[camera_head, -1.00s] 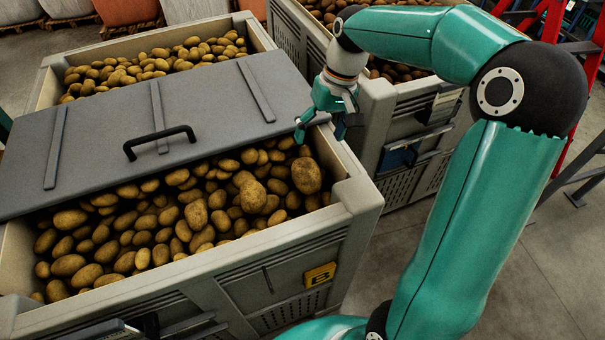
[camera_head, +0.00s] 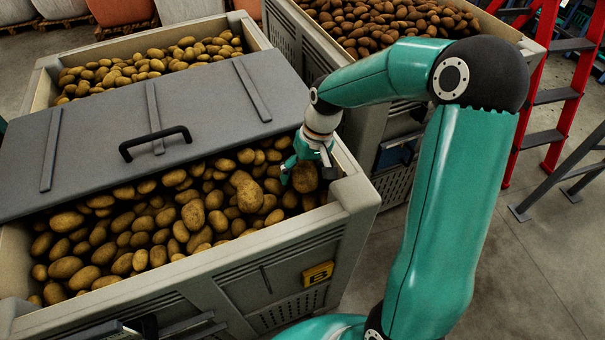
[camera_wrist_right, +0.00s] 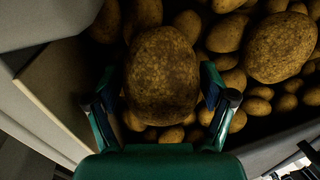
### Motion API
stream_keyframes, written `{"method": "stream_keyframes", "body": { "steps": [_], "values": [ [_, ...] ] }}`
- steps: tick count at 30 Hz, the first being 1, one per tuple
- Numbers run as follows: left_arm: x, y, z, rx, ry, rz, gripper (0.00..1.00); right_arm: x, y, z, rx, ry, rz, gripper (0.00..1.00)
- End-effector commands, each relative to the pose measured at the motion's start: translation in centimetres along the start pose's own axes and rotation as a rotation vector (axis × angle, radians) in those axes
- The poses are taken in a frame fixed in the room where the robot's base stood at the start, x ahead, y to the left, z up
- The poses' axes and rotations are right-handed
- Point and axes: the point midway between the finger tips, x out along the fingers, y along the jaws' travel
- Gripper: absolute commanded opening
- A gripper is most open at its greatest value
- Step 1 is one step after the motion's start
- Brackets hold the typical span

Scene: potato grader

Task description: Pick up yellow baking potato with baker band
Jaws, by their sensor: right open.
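A large yellow-brown potato (camera_head: 305,178) lies on the heap at the right corner of the near bin (camera_head: 357,192). My right gripper (camera_head: 302,170) points down over it, open. In the right wrist view the same potato (camera_wrist_right: 162,75) sits between the two spread fingers of the right gripper (camera_wrist_right: 160,92). The fingers flank its lower part; I cannot tell whether they touch it. Another large potato (camera_head: 250,196) lies to its left and also shows in the right wrist view (camera_wrist_right: 281,47). My left gripper is not in view.
A grey lid (camera_head: 105,130) with a black handle (camera_head: 157,143) covers the bin's middle. The bin wall (camera_wrist_right: 58,95) is close beside the right gripper. A second bin (camera_head: 395,118) of darker potatoes stands behind. A red ladder (camera_head: 545,110) stands at right.

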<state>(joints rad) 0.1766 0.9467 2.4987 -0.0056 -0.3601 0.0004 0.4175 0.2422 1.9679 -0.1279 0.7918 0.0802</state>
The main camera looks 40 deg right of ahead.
Motion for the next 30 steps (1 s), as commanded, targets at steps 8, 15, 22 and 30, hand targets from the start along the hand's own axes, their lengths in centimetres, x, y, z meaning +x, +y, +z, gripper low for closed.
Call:
{"method": "stream_keyframes", "body": {
  "steps": [8, 15, 22, 30],
  "values": [
    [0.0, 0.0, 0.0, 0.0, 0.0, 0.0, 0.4, 0.0, 0.0, 0.0, 0.0, 0.001, 0.0, 0.69],
    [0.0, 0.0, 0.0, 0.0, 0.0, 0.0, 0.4, 0.0, 0.0, 0.0, 0.0, 0.001, 0.0, 0.29],
    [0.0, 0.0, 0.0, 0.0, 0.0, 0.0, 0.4, -0.1, 0.0, -0.1, 0.0, 0.002, 0.0, 0.23],
    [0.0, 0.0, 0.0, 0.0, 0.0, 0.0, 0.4, -0.9, -0.2, -0.2, 0.0, 0.006, 0.0, 0.23]
  ]
}}
